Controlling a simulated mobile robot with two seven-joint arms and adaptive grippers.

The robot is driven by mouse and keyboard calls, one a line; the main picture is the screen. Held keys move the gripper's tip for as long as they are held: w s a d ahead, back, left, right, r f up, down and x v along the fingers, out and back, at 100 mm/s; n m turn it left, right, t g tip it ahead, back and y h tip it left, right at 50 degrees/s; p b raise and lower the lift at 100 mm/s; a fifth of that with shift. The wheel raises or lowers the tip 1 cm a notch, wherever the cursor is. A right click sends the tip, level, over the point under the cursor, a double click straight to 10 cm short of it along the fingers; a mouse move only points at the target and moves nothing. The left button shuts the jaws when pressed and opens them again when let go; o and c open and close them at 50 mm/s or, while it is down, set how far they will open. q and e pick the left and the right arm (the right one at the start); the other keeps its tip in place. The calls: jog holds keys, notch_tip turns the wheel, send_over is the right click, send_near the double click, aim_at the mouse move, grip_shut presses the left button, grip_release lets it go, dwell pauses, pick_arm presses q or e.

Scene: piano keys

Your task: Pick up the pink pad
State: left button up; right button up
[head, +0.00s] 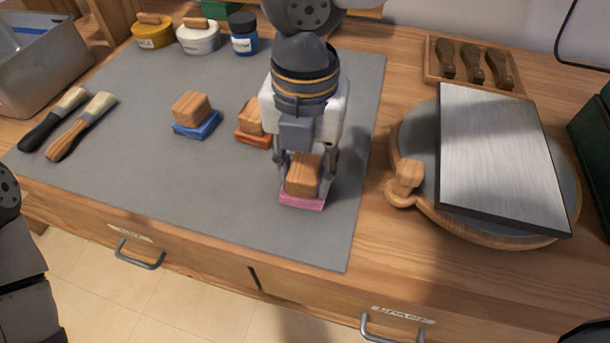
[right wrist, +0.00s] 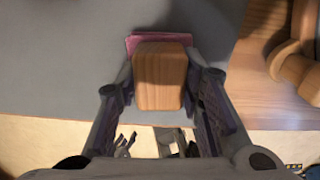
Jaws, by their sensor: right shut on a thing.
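The pink pad (head: 303,202) has a wooden block handle (head: 304,174) on top and is at the front right of the grey mat. My right gripper (head: 305,165) comes down from above and is shut on the wooden handle. In the right wrist view the handle (right wrist: 160,78) sits between the two fingers (right wrist: 160,95), with the pink pad (right wrist: 131,43) showing at its far edge. Whether the pad touches the mat is hard to tell. My left gripper is not in view; only part of my left arm shows at the left edge.
A blue pad (head: 197,127) and an orange pad (head: 250,138), each with a wooden block, lie left of my right gripper. Three jars stand at the back. Two brushes (head: 75,125) lie at left. A round board with a metal plate (head: 495,155) is at right.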

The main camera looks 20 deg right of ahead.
aim_at(305, 166)
jog(key=shift+r, duration=0.35)
notch_tip(305, 166, up, 3)
jog(key=shift+w+r+p, duration=0.1)
jog(key=shift+p, duration=0.4)
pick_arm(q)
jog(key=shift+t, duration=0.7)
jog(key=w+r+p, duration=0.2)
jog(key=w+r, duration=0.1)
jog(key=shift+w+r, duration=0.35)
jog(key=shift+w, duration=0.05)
pick_arm(e)
jog(key=s+a+r, duration=0.2)
jog(key=a+r, duration=0.2)
jog(key=a, duration=0.2)
jog(key=s+a+r, duration=0.3)
jog(key=a+r, duration=0.2)
jog(key=a, duration=0.2)
jog(key=shift+s, duration=0.35)
